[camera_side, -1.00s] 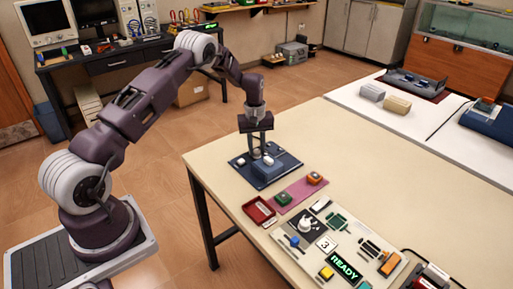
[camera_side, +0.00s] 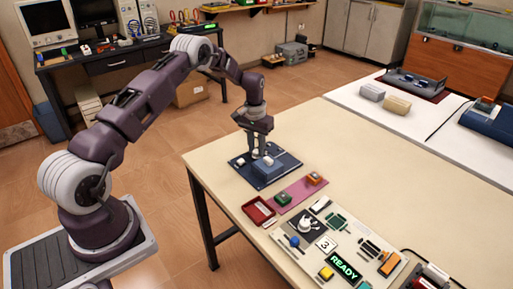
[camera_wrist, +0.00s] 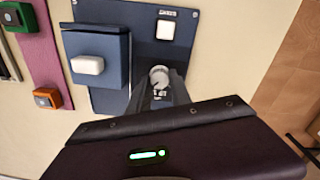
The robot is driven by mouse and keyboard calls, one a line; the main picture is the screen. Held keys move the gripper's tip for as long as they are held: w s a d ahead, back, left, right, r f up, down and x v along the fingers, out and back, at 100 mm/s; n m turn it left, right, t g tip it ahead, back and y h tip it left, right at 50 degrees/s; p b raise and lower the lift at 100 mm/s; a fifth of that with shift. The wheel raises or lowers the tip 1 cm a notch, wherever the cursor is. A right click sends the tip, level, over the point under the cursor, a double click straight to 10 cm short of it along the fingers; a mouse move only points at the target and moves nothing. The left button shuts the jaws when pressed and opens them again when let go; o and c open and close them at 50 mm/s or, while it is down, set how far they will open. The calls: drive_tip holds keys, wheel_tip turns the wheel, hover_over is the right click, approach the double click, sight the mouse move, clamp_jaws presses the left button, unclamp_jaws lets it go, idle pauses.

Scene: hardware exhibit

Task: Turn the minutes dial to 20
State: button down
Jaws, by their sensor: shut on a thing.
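The dial (camera_wrist: 160,76) is a round grey-white knob on a dark blue panel (camera_wrist: 195,55), with small markings too small to read. My gripper (camera_wrist: 160,88) is shut on the dial, its fingers reaching down to either side of it. In the side view my gripper (camera_side: 258,150) stands over the blue panel (camera_side: 285,160) near the table's left corner; the dial is largely hidden there. A white square button (camera_wrist: 166,30) with a small unreadable label sits on the same panel. A raised blue box with a white button (camera_wrist: 88,65) stands beside the dial.
A pink strip (camera_side: 293,200) with green and orange blocks, a red tray (camera_side: 247,212) and a board with a READY display (camera_side: 345,266) lie toward the table's front.

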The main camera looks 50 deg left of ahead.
sight(256, 150)
drive_tip(key=shift+m, duration=0.3)
drive_tip(key=c, duration=1.2)
unclamp_jaws()
drive_tip(key=shift+o, duration=0.2)
wheel_tip(256, 150, up, 7)
drive_tip(key=shift+s+a+r, duration=0.1)
